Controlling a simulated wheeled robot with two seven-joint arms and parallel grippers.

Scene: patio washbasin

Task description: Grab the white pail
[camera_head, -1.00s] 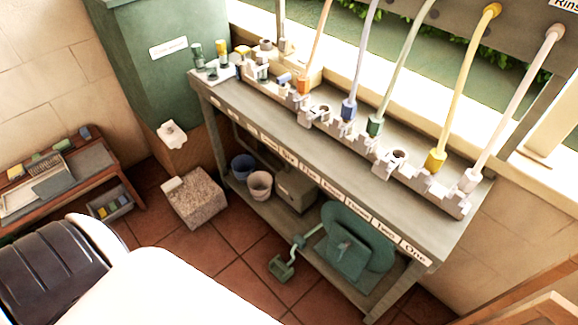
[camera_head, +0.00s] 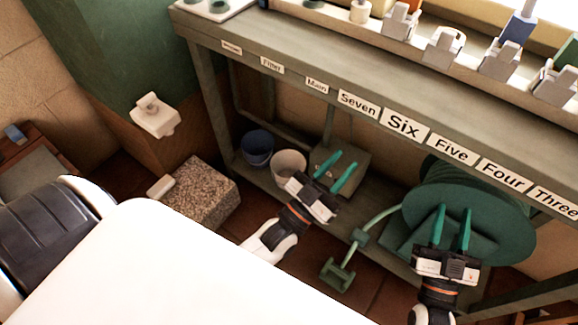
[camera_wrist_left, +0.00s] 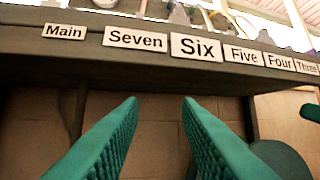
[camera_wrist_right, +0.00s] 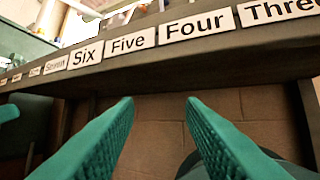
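The white pail (camera_head: 288,163) stands on the lower shelf of the grey bench, just right of a dark blue pail (camera_head: 257,148). Its lower right part is hidden behind my left gripper. My left gripper (camera_head: 337,172) is open and empty, with its green fingers just right of the pail in the head view. The left wrist view shows the same open fingers (camera_wrist_left: 160,115) facing the bench's labelled front edge. My right gripper (camera_head: 453,226) is open and empty in front of the green hose reel. Its fingers (camera_wrist_right: 160,115) also show in the right wrist view. Neither wrist view shows the pail.
The bench's labelled top edge (camera_head: 330,88) overhangs the lower shelf. A grey box (camera_head: 340,165) stands right of the pail. The green hose reel (camera_head: 490,220) with its crank (camera_head: 340,272) fills the right. A speckled stone block (camera_head: 203,192) sits on the floor at left.

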